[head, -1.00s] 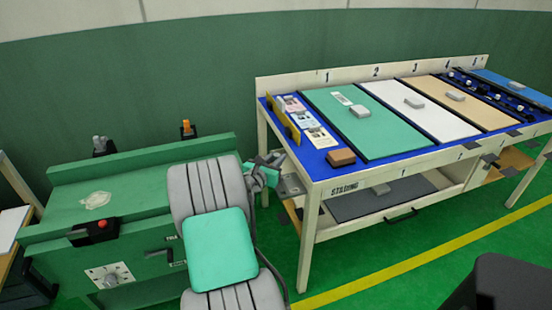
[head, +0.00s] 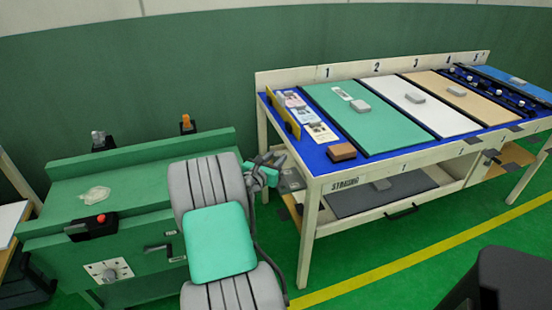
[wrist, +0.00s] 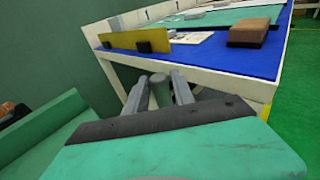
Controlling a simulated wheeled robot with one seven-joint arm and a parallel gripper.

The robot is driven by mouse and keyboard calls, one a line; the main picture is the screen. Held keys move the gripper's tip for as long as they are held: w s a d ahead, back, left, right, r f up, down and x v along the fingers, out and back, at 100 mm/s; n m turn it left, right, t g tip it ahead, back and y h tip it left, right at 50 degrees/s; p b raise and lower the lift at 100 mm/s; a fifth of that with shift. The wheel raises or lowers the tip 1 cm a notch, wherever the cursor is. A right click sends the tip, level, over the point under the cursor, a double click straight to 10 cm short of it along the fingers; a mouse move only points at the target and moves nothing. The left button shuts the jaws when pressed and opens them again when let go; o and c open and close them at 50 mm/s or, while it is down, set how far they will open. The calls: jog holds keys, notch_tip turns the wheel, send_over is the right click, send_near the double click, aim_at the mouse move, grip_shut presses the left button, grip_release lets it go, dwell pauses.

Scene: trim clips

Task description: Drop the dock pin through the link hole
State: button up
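My gripper (head: 281,165) is beyond my grey and green arm, in the gap between the green bench and the long table. In the wrist view my gripper (wrist: 158,90) shows two grey fingers pointing away, with a short grey-green rounded piece between them. I cannot tell whether the fingers grip that piece or what it is. An orange-topped upright piece (head: 187,124) and a grey-topped one (head: 99,139) stand at the back of the bench. I cannot tell which thing is the dock pin, and I cannot make out a link hole.
The green bench (head: 150,167) carries a pale patch and a black block with a red knob (head: 101,219). The long table (head: 345,182) has a blue top, numbered panels, a brown block (head: 341,151) and a yellow upright strip (head: 284,115).

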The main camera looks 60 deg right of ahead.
jog(key=o, duration=0.3)
jog(key=a+r, duration=0.1)
jog(key=a, duration=0.6)
jog(key=shift+a+p, duration=0.4)
jog(key=shift+r, duration=0.1)
